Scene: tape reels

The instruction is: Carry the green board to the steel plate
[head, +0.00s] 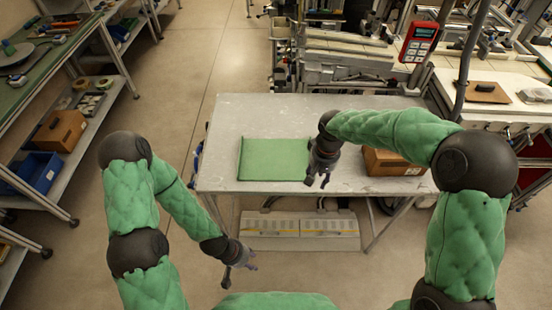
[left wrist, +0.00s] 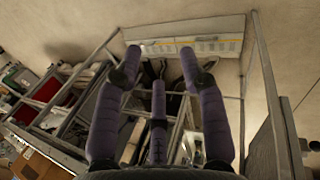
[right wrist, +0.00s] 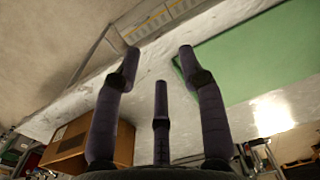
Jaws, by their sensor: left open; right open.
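The green board (head: 272,160) lies flat on the grey table (head: 225,125), left of its middle. In the right wrist view the board (right wrist: 265,55) fills the upper right. My right gripper (head: 318,181) is open and empty, just right of the board's right edge, over the table; its fingers also show in the right wrist view (right wrist: 160,65). My left gripper (head: 238,277) is open and empty, low in front of the table's front edge; its fingers show in the left wrist view (left wrist: 162,65). I cannot tell which surface is the steel plate.
A brown cardboard box (head: 388,164) stands on the table, right of my right gripper. A pale slotted panel (head: 300,230) lies low beneath the table's front. A shelf rack with a blue bin (head: 38,173) stands at the left; workbenches stand behind and right. Open floor lies left of the table.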

